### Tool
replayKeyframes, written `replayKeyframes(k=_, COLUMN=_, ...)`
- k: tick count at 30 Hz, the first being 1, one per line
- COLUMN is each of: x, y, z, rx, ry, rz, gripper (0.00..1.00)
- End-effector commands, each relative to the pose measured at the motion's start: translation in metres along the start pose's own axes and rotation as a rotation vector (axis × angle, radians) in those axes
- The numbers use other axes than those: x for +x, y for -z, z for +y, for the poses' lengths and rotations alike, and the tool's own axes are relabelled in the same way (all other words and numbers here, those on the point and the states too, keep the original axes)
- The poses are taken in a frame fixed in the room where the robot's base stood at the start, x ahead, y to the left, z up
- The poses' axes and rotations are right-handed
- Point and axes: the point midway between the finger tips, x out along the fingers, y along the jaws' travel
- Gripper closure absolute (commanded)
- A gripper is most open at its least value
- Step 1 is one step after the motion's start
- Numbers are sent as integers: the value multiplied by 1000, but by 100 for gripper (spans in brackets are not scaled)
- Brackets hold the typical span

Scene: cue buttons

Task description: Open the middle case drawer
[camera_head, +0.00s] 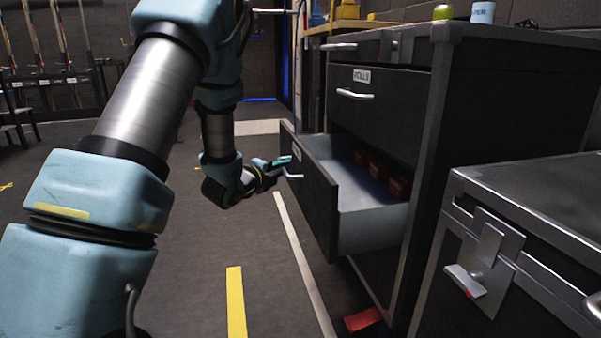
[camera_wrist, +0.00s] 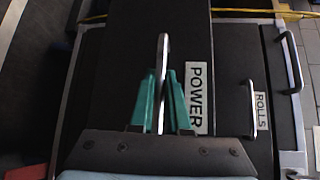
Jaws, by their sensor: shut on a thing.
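The dark case (camera_head: 440,150) stands at the right with a stack of drawers. A lower drawer (camera_head: 372,232) is pulled well out, its grey inside showing. Its front carries a label reading POWER (camera_wrist: 195,97) and a metal bar handle (camera_head: 293,176). My gripper (camera_head: 277,164) is at that handle, its green fingers shut on it; in the wrist view the handle (camera_wrist: 162,60) stands between the fingers. The drawer labelled ROLLS (camera_head: 355,94) above is closed, as is the one over it (camera_head: 343,46).
Several red objects (camera_head: 370,165) lie inside the open drawer. A metal chest with a latch (camera_head: 485,265) stands close at the right front. A red piece (camera_head: 362,319) lies low by the case. The floor left of the drawer is clear, with yellow and white strips.

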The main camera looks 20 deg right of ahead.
Motion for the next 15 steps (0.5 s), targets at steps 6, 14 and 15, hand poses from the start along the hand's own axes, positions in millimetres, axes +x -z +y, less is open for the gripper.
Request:
replayKeyframes(k=6, x=-37, y=-38, z=13, rx=-1, ry=-3, rz=-6, gripper=100)
replayKeyframes(k=14, x=-66, y=-66, z=20, rx=-1, ry=-2, rz=-4, gripper=100)
replayKeyframes(k=15, x=-68, y=-68, z=21, rx=-1, ry=-2, rz=-3, gripper=100)
